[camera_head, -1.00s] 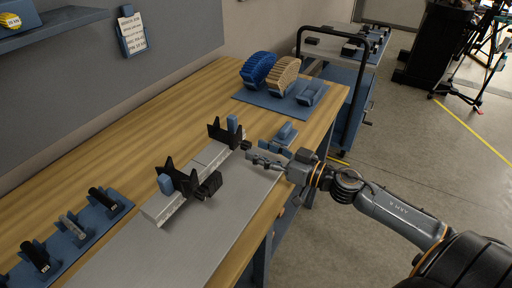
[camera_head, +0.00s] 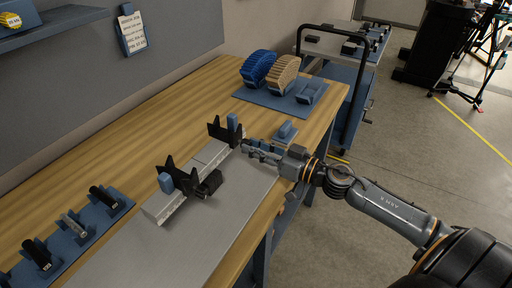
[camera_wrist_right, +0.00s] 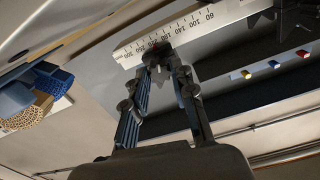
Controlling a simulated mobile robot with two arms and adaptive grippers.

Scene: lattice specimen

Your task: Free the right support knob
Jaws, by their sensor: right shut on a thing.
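A pale rail (camera_head: 209,157) lies on the grey plate of the bench and carries two black supports. In the right wrist view the fingers meet at the dark knob (camera_wrist_right: 157,57), in front of the ruled edge of the rail. The fingers hide much of the knob.
A blue mat (camera_head: 262,101) at the back holds blue and tan lattice pieces (camera_head: 283,76). A small blue fixture (camera_head: 286,131) stands close behind my right gripper. A blue rack (camera_head: 92,232) with dark cylinders is at left. A cart (camera_head: 352,85) stands beyond the bench.

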